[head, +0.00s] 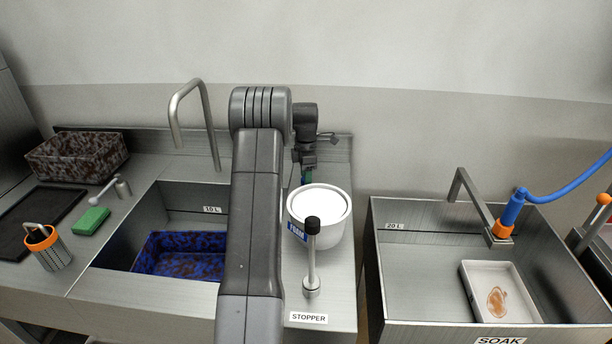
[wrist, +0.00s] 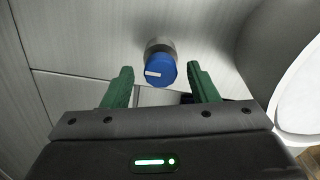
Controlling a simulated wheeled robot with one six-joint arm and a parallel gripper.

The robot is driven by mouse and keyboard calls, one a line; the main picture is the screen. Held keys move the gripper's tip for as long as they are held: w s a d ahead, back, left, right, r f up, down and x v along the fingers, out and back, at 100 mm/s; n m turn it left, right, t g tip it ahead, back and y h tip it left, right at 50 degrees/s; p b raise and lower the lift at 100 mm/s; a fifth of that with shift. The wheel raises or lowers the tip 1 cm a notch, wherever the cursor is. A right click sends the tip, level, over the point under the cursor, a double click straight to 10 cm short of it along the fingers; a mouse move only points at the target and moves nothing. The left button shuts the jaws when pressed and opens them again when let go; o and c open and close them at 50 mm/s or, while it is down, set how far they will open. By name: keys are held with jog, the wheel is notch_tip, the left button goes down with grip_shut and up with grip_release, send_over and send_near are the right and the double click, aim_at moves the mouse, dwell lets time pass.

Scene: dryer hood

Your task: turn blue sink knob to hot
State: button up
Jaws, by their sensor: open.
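The blue sink knob (wrist: 160,70) shows in the wrist view, a round blue cap with a white mark on its left side, on a grey metal base. My gripper (wrist: 161,80) is open, with one green finger to the left of the knob and one to the right. The knob sits between the fingertips with a gap on each side; I cannot tell how deep it lies. In the head view my gripper (head: 307,175) is mostly hidden behind the white tub, and the knob is hidden there.
The white tub (head: 325,240) stands close to the right of my gripper. A black-topped stopper lever (head: 312,260) is in front of it. The left sink holds a blue speckled bin (head: 180,262); a tall faucet (head: 176,125) rises behind. The right sink (head: 415,285) holds a white tray.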

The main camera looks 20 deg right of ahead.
notch_tip(320, 180, up, 14)
jog(key=b, duration=0.1)
dwell(0.5)
jog(key=shift+f, duration=0.15)
notch_tip(320, 180, down, 14)
jog(key=shift+p, duration=0.5)
dwell(0.4)
